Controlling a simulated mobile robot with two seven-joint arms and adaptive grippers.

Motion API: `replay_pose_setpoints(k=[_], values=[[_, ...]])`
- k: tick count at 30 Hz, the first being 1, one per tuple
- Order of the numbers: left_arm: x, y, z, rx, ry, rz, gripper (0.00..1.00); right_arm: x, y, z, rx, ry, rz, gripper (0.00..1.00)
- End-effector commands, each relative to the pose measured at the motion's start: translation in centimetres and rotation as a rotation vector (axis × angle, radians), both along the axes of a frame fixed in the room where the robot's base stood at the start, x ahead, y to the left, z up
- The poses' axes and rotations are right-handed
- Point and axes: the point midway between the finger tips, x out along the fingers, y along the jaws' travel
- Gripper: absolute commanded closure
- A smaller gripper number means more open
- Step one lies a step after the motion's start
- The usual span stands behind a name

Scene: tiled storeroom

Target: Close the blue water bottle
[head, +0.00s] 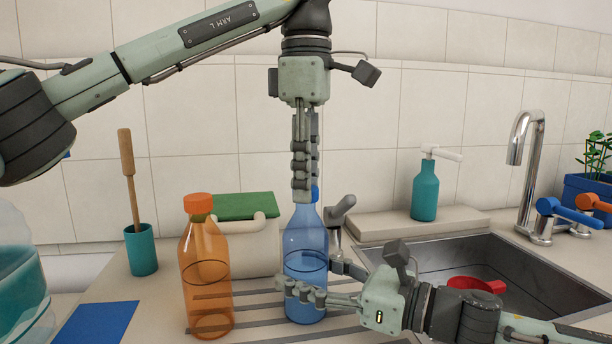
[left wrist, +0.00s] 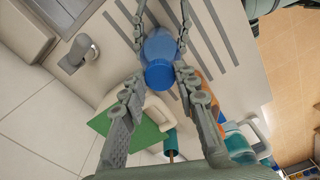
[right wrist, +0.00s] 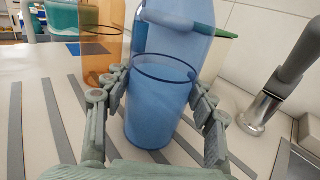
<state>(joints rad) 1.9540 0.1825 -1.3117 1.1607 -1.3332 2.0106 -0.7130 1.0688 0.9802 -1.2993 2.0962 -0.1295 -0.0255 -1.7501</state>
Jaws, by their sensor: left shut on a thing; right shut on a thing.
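The blue water bottle (head: 306,247) stands upright on the counter's drainboard. Its blue cap (left wrist: 160,76) sits at the top of the neck, mostly hidden by fingers in the head view. My left gripper (head: 304,192) points straight down from above and is shut on the cap. My right gripper (head: 308,279) comes in level from the right and is shut around the bottle's lower body. In the right wrist view the blue bottle (right wrist: 158,112) sits between both fingers. Whether the cap is fully seated on the neck cannot be told.
An orange bottle (head: 206,268) with an orange cap stands close at the left. Behind are a cream container (head: 245,252) with a green top (head: 246,205) and a teal cup (head: 141,250) with a wooden-handled brush. At the right are the sink (head: 450,258), tap (head: 526,165) and soap dispenser (head: 425,191).

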Motion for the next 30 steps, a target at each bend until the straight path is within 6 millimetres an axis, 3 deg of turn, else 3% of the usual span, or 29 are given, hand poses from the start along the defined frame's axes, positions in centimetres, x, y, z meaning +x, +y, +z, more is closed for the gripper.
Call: replay_pose_setpoints(k=[18,21,25,26,30], values=[[-0.04,0.11,-0.05,-0.002,0.0,-1.55,0.79,0.0,-0.01,-0.07,0.0,0.001,0.0,1.0],[-0.03,0.11,-0.06,-0.002,0.0,-1.669,0.79,0.0,-0.01,-0.07,0.0,0.001,0.0,1.0],[-0.03,0.11,-0.06,-0.002,0.0,-1.662,0.79,0.0,-0.01,-0.07,0.0,0.001,0.0,1.0],[-0.03,0.11,-0.06,-0.002,0.0,-1.662,0.67,0.0,-0.01,-0.07,0.0,0.001,0.0,1.0],[-0.03,0.11,-0.06,-0.001,0.001,-1.661,0.5,0.0,-0.01,-0.07,0.0,0.002,0.0,1.0]])
